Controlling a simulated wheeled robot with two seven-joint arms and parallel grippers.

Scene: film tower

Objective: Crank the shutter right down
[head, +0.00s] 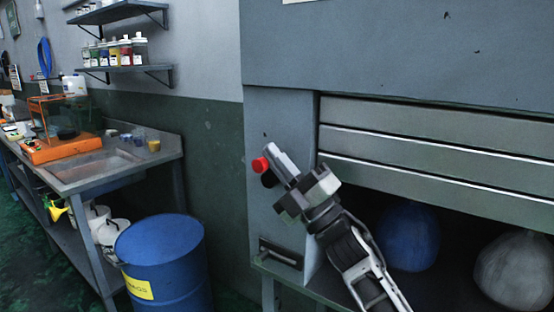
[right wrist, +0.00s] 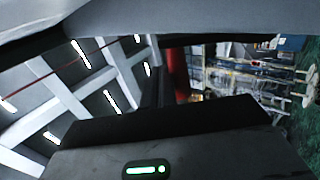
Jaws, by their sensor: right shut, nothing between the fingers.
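The shutter (head: 430,150) is a set of wide grey slats under a grey housing in the head view. It is partly down, with a dark opening below its lowest slat. A red knob (head: 261,164), apparently the crank's handle, shows at the left post of the frame; the rest of the crank is hidden behind my gripper. My right gripper (head: 277,158) is shut and empty, its tip right beside the knob; I cannot tell if they touch. In the right wrist view a red upright shape (right wrist: 177,75), perhaps the knob, shows beyond the dark finger. My left gripper is out of view.
A blue bundle (head: 408,236) and a pale bundle (head: 514,270) sit in the opening under the shutter. A blue drum (head: 162,262) stands left of the frame. A sink bench (head: 160,166) and shelves with bottles (head: 125,69) are further left.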

